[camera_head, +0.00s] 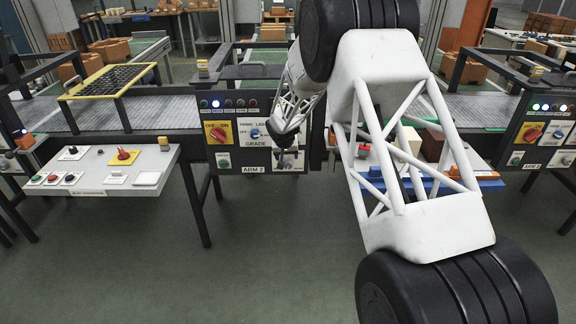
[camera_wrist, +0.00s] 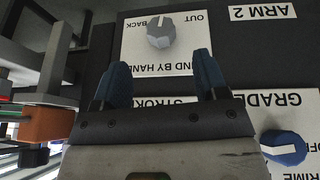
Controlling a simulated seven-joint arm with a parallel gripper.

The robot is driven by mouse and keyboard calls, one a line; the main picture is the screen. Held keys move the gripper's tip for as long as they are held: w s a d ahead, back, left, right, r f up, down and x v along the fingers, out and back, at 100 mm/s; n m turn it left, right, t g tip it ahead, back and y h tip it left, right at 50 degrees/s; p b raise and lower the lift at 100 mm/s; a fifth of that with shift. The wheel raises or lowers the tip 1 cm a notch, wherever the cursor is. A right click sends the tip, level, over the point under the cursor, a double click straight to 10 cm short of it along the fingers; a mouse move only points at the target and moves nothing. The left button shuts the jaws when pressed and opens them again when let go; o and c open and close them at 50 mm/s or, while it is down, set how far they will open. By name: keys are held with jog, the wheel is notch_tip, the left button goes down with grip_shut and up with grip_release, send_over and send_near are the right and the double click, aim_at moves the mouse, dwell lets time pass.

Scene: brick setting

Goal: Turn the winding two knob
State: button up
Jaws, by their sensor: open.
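In the wrist view a grey knob (camera_wrist: 160,32) sits on a white plate lettered BACK, OUT and partly hidden "...ND BY HAND", upside down. No label there reads "winding two"; ARM 2 is printed beside the plate. My gripper (camera_wrist: 161,62) is open, its two blue-dark fingertips apart and empty. In the picture the knob lies just beyond the fingertips, between their lines; I cannot tell the remaining depth. In the head view my gripper (camera_head: 285,139) is in front of the lower right of the ARM 2 panel (camera_head: 252,170) and hides much of that plate.
A blue knob (camera_wrist: 285,147) on the GRADE plate is close by. The panel also has a red switch (camera_head: 218,134) on yellow, a green button (camera_head: 223,164) and a row of small lamps. A slat conveyor control desk (camera_head: 108,190) stands left. The floor in front is clear.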

aim_at(290, 164)
jog(key=shift+f, duration=0.1)
jog(key=shift+x, duration=3.8)
jog(key=shift+w, duration=0.1)
jog(key=shift+c, duration=0.2)
jog(key=c, duration=0.9)
jog(key=shift+d+m+y, duration=0.1)
jog(key=shift+m+y, duration=0.1)
jog(key=shift+y, duration=0.75)
jog(key=shift+d+m+y, duration=0.15)
jog(key=shift+m+y, duration=0.05)
jog(key=shift+y, duration=0.75)
jog(key=shift+d+f+m+t+y, duration=0.15)
jog(key=shift+m+y, duration=0.1)
jog(key=shift+y, duration=0.95)
jog(key=shift+d+r+m+t+y, duration=0.15)
jog(key=shift+m+y, duration=0.1)
jog(key=shift+y, duration=0.95)
jog(key=o, duration=0.9)
jog(key=shift+a+f, duration=0.1)
